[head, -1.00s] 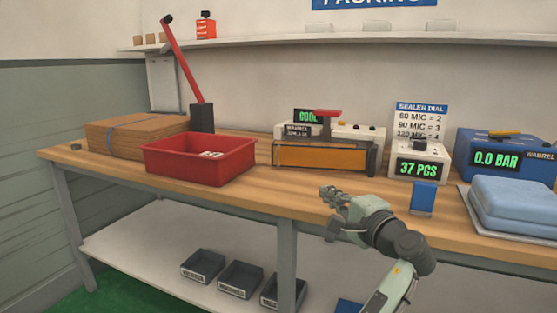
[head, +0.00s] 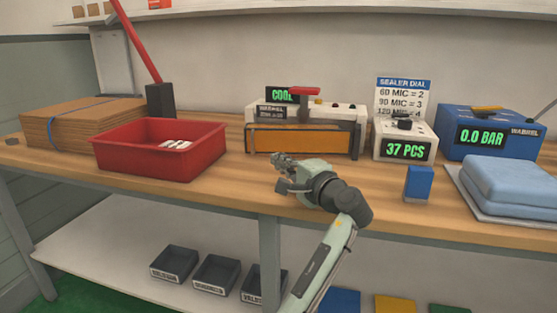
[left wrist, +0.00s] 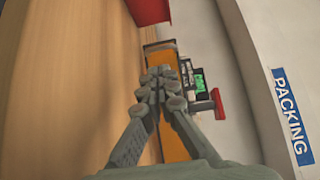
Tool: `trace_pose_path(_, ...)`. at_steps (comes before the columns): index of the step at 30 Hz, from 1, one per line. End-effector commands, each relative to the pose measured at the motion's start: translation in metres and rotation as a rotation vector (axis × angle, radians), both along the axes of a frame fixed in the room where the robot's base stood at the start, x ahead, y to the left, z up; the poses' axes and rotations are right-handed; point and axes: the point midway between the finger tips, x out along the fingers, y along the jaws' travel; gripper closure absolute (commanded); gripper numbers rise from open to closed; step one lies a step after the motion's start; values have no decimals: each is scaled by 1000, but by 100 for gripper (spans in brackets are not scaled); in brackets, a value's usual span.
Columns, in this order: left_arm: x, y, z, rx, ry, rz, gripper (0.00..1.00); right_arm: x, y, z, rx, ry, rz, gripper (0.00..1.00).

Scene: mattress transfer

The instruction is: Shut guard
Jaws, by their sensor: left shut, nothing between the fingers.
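The orange guard panel (head: 310,140) with a dark frame stands upright across the front of the white sealer (head: 343,113). The sealer has a red handle (head: 304,91) on top and a green display reading "COOL". My left gripper (head: 278,158) is shut and empty, just in front of the guard's lower left part; I cannot tell whether it touches. In the left wrist view the fingertips (left wrist: 161,76) are together over the orange guard (left wrist: 176,148), hiding part of it. My right gripper is not in view.
A red bin (head: 150,155) stands left of the sealer, with cardboard (head: 80,125) behind it. To the right are a "37 PCS" counter (head: 405,140), a small blue block (head: 418,183), a blue vacuum unit (head: 490,130) and folded blue mattresses (head: 515,180). The bench front (head: 225,190) is clear.

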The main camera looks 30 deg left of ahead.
Motion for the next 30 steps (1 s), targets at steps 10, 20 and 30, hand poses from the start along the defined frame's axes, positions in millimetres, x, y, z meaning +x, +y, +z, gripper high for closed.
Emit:
trace_pose_path(10, 36, 65, 0, 1, 0, 2, 100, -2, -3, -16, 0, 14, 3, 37)
trace_pose_path(20, 52, 92, -2, -2, -1, 0, 100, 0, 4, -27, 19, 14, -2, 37)
trace_pose_path(30, 53, 93, -2, -1, 0, -1, 100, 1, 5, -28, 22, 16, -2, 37)
